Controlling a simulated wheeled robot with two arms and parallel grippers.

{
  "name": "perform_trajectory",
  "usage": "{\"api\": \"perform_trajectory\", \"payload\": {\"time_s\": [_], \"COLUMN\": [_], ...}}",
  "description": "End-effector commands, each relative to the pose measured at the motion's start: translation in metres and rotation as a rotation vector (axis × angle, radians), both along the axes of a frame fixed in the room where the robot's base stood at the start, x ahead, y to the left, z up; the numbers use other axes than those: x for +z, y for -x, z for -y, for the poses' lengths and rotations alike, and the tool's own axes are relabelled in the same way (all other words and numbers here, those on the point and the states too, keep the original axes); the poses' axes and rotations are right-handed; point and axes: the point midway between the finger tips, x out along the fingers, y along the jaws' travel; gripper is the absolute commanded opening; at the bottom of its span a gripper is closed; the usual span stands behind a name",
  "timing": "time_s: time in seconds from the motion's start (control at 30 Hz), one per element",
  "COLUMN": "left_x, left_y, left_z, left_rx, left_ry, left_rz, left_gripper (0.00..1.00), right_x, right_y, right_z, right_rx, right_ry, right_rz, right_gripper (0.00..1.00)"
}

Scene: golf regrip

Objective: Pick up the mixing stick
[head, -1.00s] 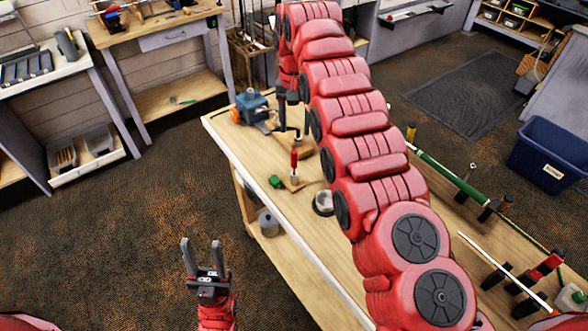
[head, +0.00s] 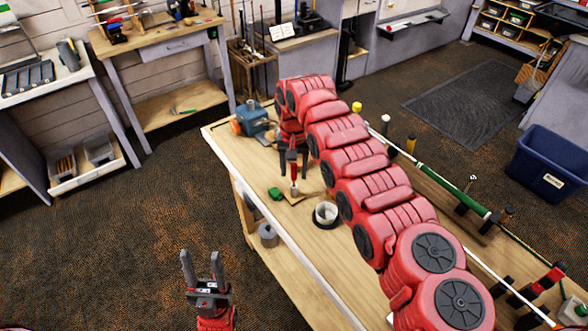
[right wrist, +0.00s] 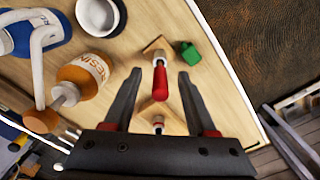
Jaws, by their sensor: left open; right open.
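I cannot make out for sure which item is the mixing stick. A red-handled piece (right wrist: 160,82) stands on a small wooden block (right wrist: 158,47) and shows between my right gripper's fingers. The same red handle is in the head view (head: 293,170). A second wooden block with a short red-and-white stub (right wrist: 158,122) lies nearer the palm in the right wrist view. My right gripper (head: 293,172) is open, its fingers apart on either side of the handle, and contact is not visible. My left gripper (head: 203,262) is open and empty, left of the bench.
An orange bottle labelled resin (right wrist: 82,80) and a white cup (right wrist: 100,14) stand beside the right gripper. A green block (head: 275,194) lies near the bench edge. A blue vise (head: 254,122) is at the far corner. A green-and-white club shaft (head: 440,178) lies right of my arm.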

Motion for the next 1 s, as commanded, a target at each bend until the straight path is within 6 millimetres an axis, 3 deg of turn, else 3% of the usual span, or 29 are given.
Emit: {"api": "perform_trajectory", "payload": {"time_s": [0.23, 0.57, 1.0], "left_x": [0.0015, 0.0014, -0.0001], "left_y": [-0.0001, 0.0, -0.0001], "left_z": [0.0, 0.0, 0.0], "left_rx": [0.0, 0.0, 0.0], "left_ry": [0.0, 0.0, 0.0], "left_rz": [0.0, 0.0, 0.0], "left_gripper": [0.5, 0.5, 0.5], "right_x": [-0.0055, -0.0053, -0.0038], "right_y": [-0.0004, -0.0003, -0.0005], "right_z": [0.0, -0.0001, 0.0], "right_rx": [0.0, 0.0, 0.0], "right_ry": [-0.001, 0.0, 0.0], "right_rz": [0.002, 0.002, 0.002], "right_gripper": [0.57, 0.0, 0.0]}}
